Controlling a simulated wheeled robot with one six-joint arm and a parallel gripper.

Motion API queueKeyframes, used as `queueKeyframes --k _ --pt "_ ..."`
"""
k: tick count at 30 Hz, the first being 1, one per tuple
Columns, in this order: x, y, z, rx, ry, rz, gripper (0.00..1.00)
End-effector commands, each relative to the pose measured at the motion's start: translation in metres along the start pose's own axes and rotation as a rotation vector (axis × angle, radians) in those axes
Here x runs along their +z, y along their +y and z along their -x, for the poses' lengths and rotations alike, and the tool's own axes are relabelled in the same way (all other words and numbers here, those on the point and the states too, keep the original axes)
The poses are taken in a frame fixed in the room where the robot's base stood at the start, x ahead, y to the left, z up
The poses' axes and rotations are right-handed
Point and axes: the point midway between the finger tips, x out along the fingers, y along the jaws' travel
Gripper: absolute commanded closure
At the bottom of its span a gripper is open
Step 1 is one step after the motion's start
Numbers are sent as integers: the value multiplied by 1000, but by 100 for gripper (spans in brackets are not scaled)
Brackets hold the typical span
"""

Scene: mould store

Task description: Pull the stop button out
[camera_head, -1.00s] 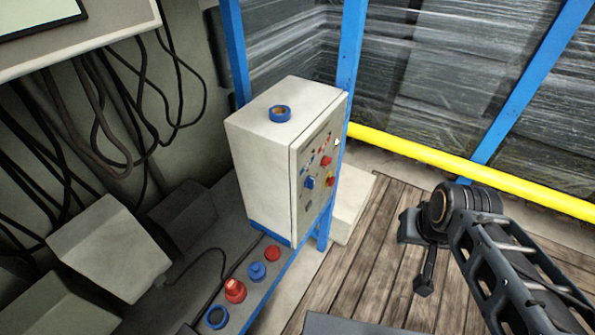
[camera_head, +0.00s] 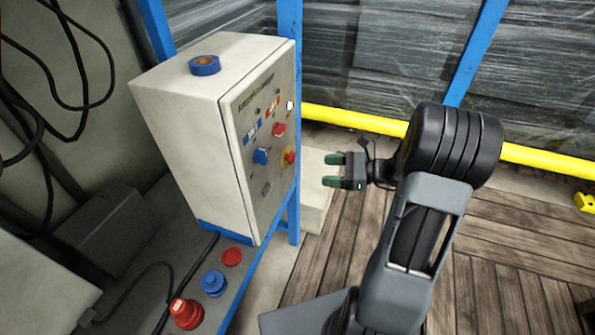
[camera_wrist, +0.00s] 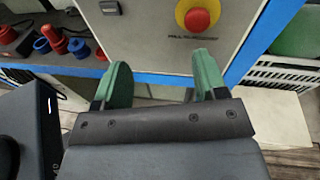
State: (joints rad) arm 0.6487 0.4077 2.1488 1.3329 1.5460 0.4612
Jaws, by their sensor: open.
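The stop button (camera_head: 290,157) is a red mushroom head on a yellow ring, low at the right of the control box's front panel. In the wrist view the stop button (camera_wrist: 197,20) shows near the top, beyond and above the fingertips. My gripper (camera_head: 332,170) has green fingers, spread apart with nothing between them. It is to the right of the panel, pointing at it, with a gap to the button. In the wrist view my gripper (camera_wrist: 163,75) is below the button, which lines up nearer the right finger.
The control box (camera_head: 180,130) also carries a blue knob (camera_head: 261,156) and a red knob (camera_head: 279,129). A tape roll (camera_head: 205,65) lies on top. Red and blue parts (camera_head: 213,283) stand on the ledge below. A yellow rail (camera_head: 350,118) runs behind.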

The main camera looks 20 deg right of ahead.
Motion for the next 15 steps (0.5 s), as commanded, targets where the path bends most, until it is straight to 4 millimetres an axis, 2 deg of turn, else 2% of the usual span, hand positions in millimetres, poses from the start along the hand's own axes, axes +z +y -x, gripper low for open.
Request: queueKeyframes --k 1,4,7,11,15 --pt "-17 -9 8 -53 -41 -43 34" --pt "-28 -21 18 -127 -104 -96 34" --pt "-32 -29 19 -162 -136 -120 34" --pt "-30 -33 4 -171 -145 -126 34" --pt "-26 -38 -23 -170 -144 -125 34"
